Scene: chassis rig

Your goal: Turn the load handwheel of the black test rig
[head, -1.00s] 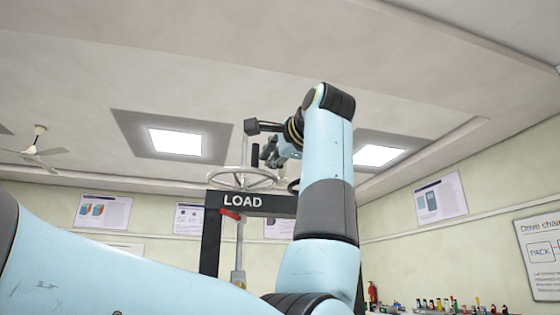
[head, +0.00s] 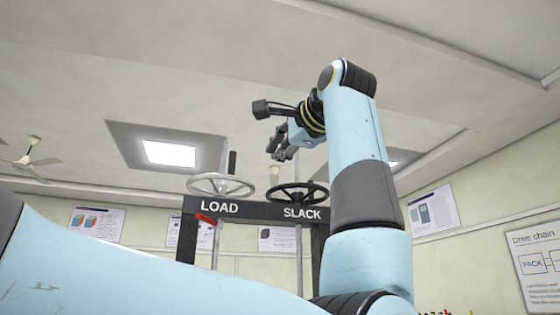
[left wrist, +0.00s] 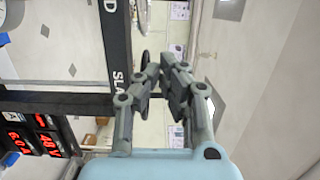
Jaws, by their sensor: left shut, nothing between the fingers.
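The black test rig (head: 252,208) stands ahead with its top beam marked LOAD on the left and SLACK on the right. The silver load handwheel (head: 221,184) lies flat above the LOAD end, with an upright black handle (head: 232,162) on its rim. In the left wrist view part of a silver wheel (left wrist: 145,14) shows at the top. My left gripper (head: 274,150) is shut and empty, up and to the right of the load handwheel and apart from it in the picture. Its fingers (left wrist: 164,66) also show in the left wrist view. My right gripper is out of view.
A black handwheel (head: 297,194) stands above the SLACK end, below my left gripper in the picture; the fingers partly cover it in the left wrist view. A red piece (head: 206,218) sits at the LOAD end. Red-lit displays (left wrist: 38,138) show at lower left.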

